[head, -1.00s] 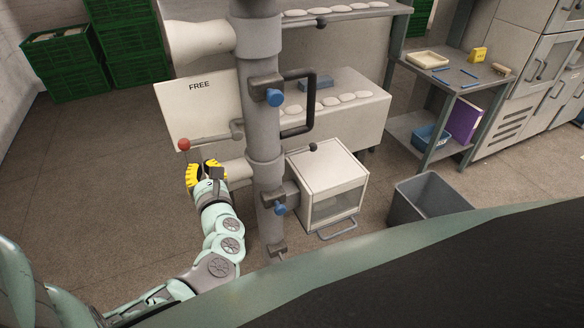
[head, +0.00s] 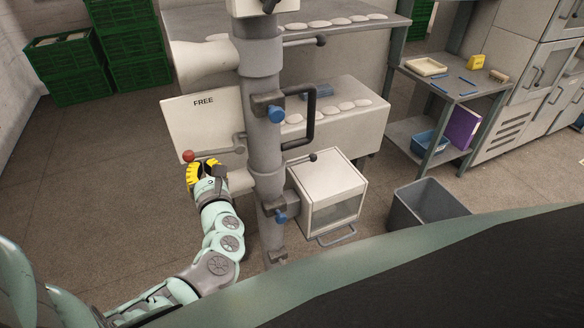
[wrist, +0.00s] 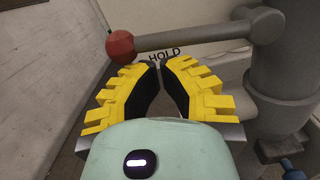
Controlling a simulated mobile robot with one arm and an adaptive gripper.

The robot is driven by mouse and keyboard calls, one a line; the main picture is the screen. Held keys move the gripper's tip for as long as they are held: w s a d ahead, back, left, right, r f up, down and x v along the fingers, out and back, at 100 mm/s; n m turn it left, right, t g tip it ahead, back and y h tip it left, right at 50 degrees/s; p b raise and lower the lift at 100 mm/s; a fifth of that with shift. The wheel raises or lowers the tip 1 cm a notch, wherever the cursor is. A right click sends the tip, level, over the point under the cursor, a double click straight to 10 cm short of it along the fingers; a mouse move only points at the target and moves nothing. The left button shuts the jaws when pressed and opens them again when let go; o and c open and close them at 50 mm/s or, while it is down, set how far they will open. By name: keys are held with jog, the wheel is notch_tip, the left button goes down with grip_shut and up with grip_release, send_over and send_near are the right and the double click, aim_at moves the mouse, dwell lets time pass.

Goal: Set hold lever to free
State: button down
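The hold lever is a grey rod with a red ball knob (head: 188,156), pointing left from its pivot beside the grey column. It also shows in the wrist view, as a red ball (wrist: 121,46) and grey rod (wrist: 195,38). The panel (head: 178,120) behind reads FREE above the lever; HOLD (wrist: 165,55) is printed just below the rod. My gripper (head: 204,163) has yellow fingers and is just below the lever, right of the knob. In the wrist view its fingertips (wrist: 160,66) are drawn together with a narrow gap, nothing between them. Contact with the rod cannot be told.
The grey column (head: 264,150) with a black handle (head: 313,120) stands right of my gripper. A white box (head: 330,190) and grey bin (head: 430,205) are farther right. Floor left of the panel is clear up to green crates (head: 70,65).

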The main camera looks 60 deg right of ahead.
notch_tip(320, 180, up, 4)
jog(key=m+p, duration=0.4)
jog(key=p, duration=0.1)
jog(key=shift+s, duration=0.1)
notch_tip(320, 180, up, 5)
jog(key=m+p, duration=0.8)
jog(key=p, duration=0.1)
send_over(201, 156)
jog(key=s+d, duration=0.2)
jog(key=shift+s+d+r+m+g+h+p, duration=0.15)
jog(key=shift+s+d+m+p, duration=0.15)
jog(key=shift+m, duration=0.25)
jog(key=shift+s+d+r+m+g+h+p, duration=0.1)
jog(key=shift+d+r+m+g+p, duration=0.15)
jog(key=shift+m+p, duration=0.2)
jog(key=shift+s+d+r+m+g+h+p, duration=0.1)
jog(key=shift+s+d+m+p, duration=0.15)
jog(key=shift+m, duration=0.35)
jog(key=shift+w, duration=0.15)
